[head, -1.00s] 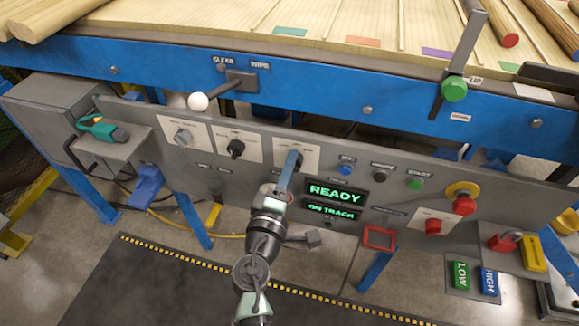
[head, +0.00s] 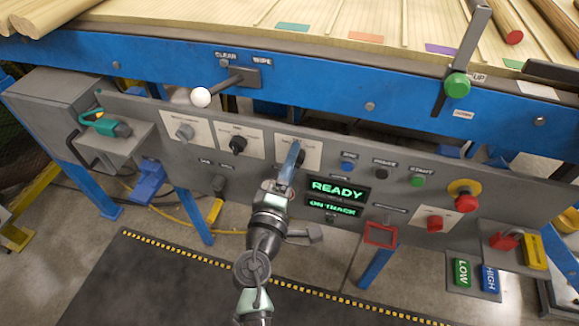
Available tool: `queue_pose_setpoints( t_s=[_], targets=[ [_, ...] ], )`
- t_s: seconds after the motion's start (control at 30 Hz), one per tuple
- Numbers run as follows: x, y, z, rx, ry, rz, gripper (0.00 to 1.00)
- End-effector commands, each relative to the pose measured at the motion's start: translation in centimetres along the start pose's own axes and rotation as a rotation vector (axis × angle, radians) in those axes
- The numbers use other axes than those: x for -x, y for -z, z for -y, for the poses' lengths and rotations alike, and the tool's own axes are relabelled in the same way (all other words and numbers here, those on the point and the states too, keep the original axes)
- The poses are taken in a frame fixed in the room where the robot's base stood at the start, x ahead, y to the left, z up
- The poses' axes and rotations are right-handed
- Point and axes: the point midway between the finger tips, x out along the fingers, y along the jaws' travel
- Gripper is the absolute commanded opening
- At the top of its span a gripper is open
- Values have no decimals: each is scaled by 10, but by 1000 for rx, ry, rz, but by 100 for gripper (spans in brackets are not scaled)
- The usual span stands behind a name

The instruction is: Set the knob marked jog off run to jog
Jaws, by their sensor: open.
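Three knobs on pale label plates sit in a row on the grey control panel (head: 340,215). The left one is a grey knob (head: 184,132), the middle one a black knob (head: 238,145). The right knob (head: 299,157) is mostly hidden behind my gripper (head: 291,158). The plate lettering is too small to read, so I cannot tell which knob is marked jog off run, nor where the right knob points. My gripper is open, its blue fingers in front of the right plate (head: 312,147). I cannot tell whether they touch the knob.
A lit READY display (head: 338,191) is just right of my gripper. Blue, black and green buttons (head: 417,181) lie further right, with a red emergency button (head: 466,202). A white-balled lever (head: 201,97) sticks out at the upper left.

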Motion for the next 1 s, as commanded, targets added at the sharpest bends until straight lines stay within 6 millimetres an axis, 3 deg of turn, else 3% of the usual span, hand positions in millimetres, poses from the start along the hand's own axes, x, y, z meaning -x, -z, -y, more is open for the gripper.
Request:
queue_pose_setpoints(
  t_s=[0.17, 0.7, 1.0],
  targets=[
    [12, 0, 1, 1, 1, -1, 74],
    [114, 0, 2, 0, 2, -2, 74],
    [130, 0, 0, 0, 0, 0, 74]
  ],
)
